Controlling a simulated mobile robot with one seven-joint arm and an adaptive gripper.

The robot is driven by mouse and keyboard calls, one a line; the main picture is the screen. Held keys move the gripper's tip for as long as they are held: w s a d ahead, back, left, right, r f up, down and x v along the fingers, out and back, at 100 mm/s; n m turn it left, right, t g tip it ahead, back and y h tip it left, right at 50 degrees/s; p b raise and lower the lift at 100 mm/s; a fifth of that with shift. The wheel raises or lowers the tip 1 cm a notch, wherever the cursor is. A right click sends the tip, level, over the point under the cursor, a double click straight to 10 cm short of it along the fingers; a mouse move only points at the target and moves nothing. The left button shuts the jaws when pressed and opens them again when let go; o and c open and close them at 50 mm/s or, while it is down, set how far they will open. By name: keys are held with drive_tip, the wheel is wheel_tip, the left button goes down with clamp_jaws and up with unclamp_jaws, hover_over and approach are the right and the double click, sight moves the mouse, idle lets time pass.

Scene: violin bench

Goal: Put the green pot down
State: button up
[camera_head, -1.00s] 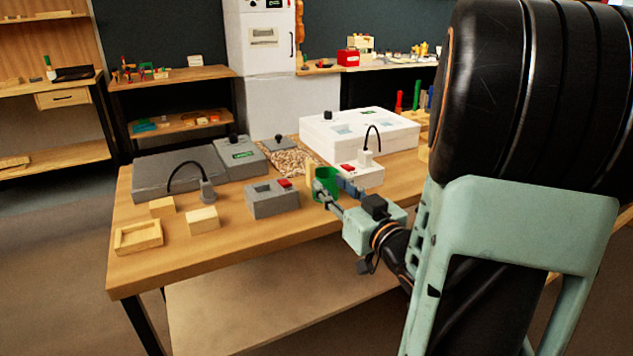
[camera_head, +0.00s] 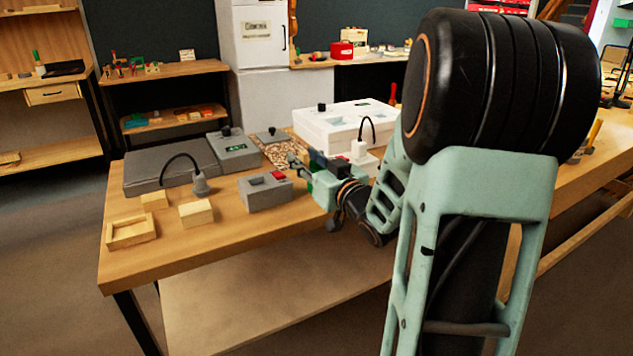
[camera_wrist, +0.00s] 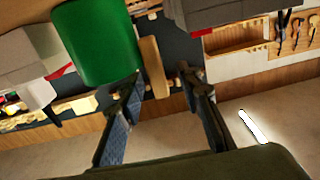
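The green pot (camera_wrist: 95,42) shows large at the upper left of the wrist view, outside my gripper and beyond its left finger. A sliver of green, likely the same pot, shows in the head view (camera_head: 309,187) beside my gripper, which hides most of it. My gripper (camera_wrist: 165,100) has its two fingers spread, with nothing between them. In the head view my gripper (camera_head: 302,161) is over the bench, between the grey box and the white box. What the pot rests on is hidden.
A grey box with a red switch (camera_head: 264,191) stands left of my gripper. A white box (camera_head: 345,124) stands behind it. Wooden blocks (camera_head: 196,213) and a wooden tray (camera_head: 130,232) lie at the bench's left end. A wooden strip (camera_wrist: 153,67) is beside the pot.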

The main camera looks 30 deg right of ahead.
drive_tip(key=shift+w, duration=0.3)
clamp_jaws()
drive_tip(key=shift+r, duration=0.15)
